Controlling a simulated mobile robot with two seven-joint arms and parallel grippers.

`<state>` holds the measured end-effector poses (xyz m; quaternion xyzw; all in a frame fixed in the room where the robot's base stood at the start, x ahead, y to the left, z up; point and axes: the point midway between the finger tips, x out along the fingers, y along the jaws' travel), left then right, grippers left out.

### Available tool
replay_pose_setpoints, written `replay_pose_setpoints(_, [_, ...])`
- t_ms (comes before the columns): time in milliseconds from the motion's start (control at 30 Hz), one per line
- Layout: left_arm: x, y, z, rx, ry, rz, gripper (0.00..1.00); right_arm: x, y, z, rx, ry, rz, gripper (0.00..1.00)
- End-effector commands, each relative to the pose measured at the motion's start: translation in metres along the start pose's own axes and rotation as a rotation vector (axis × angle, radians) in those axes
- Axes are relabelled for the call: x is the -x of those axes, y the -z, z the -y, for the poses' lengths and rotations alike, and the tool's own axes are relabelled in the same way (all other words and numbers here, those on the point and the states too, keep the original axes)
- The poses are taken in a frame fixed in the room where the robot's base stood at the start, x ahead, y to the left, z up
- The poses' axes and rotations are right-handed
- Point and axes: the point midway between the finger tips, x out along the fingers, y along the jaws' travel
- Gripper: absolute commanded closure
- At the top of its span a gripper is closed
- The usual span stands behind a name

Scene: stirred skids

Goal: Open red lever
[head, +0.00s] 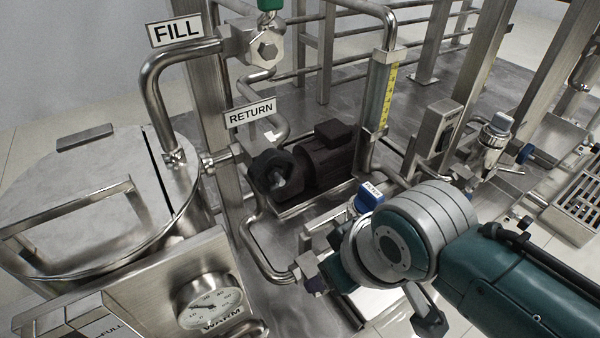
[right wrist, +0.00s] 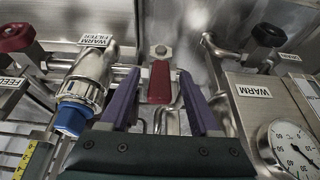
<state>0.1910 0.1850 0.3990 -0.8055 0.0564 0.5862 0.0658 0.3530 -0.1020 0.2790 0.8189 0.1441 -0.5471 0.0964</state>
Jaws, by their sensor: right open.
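The red lever (right wrist: 160,82) shows in the middle of the right wrist view, hanging below a round bolt head on a steel pipe fitting. My right gripper (right wrist: 158,75) is open, with one purple finger on each side of the lever and gaps between them. I cannot tell how far the fingertips are from the lever in depth. In the head view my right arm comes in from the lower right, and its wrist hides the lever. My left gripper is not in view.
In the right wrist view, a blue-capped filter (right wrist: 74,118) is left of the fingers, and a WARM panel with a gauge (right wrist: 287,147) is right.

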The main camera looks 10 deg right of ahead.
Motion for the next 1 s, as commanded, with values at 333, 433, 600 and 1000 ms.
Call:
replay_pose_setpoints(333, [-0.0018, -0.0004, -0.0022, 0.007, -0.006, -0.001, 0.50, -0.0020, 0.0005, -0.0001, 0.000, 0.000, 0.000, 0.39])
replay_pose_setpoints(433, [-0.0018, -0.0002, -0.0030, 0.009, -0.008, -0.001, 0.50, -0.0021, 0.0004, -0.0001, 0.000, 0.000, 0.000, 0.51])
replay_pose_setpoints(600, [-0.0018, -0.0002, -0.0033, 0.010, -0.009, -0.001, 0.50, -0.0021, 0.0002, -0.0001, 0.000, 0.000, 0.000, 0.70])
replay_pose_setpoints(1000, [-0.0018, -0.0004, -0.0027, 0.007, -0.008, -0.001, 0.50, -0.0022, 0.0000, -0.0002, 0.000, 0.000, 0.000, 1.00])
